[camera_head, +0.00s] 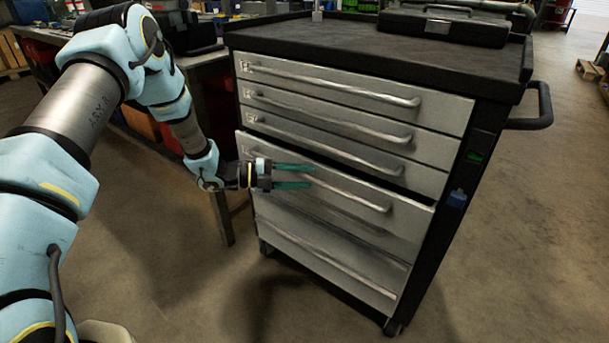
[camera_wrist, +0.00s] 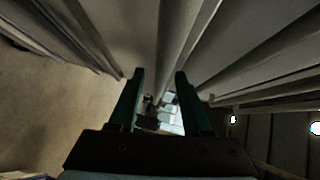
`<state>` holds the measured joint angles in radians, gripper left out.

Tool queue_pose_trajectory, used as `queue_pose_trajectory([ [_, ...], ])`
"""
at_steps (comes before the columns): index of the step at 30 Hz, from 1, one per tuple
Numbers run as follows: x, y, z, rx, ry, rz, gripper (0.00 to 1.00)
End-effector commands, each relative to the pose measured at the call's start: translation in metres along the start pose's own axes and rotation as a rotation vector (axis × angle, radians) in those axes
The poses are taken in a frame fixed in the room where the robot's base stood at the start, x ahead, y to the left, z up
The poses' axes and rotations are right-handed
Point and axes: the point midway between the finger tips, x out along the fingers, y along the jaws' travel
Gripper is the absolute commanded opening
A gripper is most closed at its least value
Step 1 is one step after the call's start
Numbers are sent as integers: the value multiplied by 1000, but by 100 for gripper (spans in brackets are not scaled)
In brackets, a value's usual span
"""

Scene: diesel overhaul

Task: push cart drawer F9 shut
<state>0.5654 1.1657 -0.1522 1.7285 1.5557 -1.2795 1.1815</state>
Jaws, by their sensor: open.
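The grey tool cart has several drawers, each with a long bar handle. The fourth drawer from the top (camera_head: 345,215) stands out from the cart face, with a dark gap above it. I cannot read the small labels, so I cannot confirm which drawer is F9. My gripper (camera_head: 312,177) is open, with its green fingers in front of the upper left part of this drawer, by its bar handle (camera_head: 372,200). In the wrist view, the open fingers (camera_wrist: 159,74) point along pale bars and panels. Contact with the handle cannot be told.
The cart's black top (camera_head: 350,42) carries a dark case (camera_head: 440,27). A side handle (camera_head: 535,110) juts out at the right. A workbench (camera_head: 205,58) stands close at the left, behind my arm. The floor in front of the cart is clear.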

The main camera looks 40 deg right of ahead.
Motion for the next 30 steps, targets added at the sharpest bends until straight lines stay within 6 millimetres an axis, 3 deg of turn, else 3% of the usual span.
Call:
queue_pose_trajectory([
  [11, 7, 0, 0, 0, -1, 0, 48],
  [24, 7, 0, 0, 0, -1, 0, 1],
  [30, 7, 0, 0, 0, -1, 0, 0],
])
